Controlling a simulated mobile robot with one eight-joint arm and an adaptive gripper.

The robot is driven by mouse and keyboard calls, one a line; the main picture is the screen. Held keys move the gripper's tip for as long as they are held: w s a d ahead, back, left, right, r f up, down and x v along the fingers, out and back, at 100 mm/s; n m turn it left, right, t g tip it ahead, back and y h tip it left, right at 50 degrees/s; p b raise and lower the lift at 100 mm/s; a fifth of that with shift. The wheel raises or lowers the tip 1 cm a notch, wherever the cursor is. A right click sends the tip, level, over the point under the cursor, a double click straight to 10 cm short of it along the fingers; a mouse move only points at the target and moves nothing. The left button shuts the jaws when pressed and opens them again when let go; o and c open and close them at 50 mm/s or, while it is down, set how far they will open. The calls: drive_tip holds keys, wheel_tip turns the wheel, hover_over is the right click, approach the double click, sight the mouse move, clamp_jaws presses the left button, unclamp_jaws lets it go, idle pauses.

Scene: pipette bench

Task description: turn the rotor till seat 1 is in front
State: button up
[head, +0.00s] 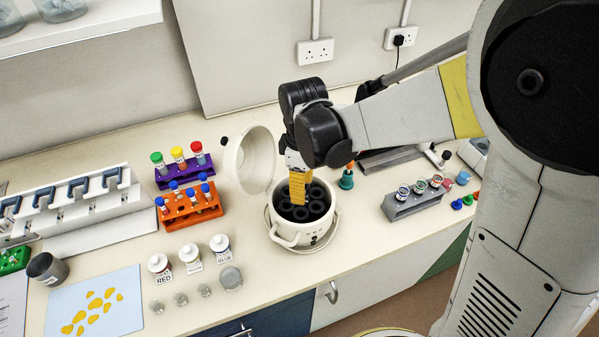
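The small white centrifuge (318,236) stands on the bench in the middle of the head view, with its round lid (256,158) tipped open to the left. Its dark rotor (317,209) shows several round seats inside the bowl. I cannot read any seat number. My gripper (298,201) points down into the bowl from above, its yellow fingers at the rotor. The fingers overlap in this view, so I cannot tell whether they are open, shut or touching the rotor. They hide part of the rotor's back and middle.
An orange rack (193,215) and a purple rack with capped tubes stand left of the centrifuge. Bottles labelled RED (161,268) and BLUE (221,249) stand at the front left. A grey rack (411,205) with vials stands to the right.

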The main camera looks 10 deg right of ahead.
drive_tip(key=shift+f, duration=0.75)
clamp_jaws()
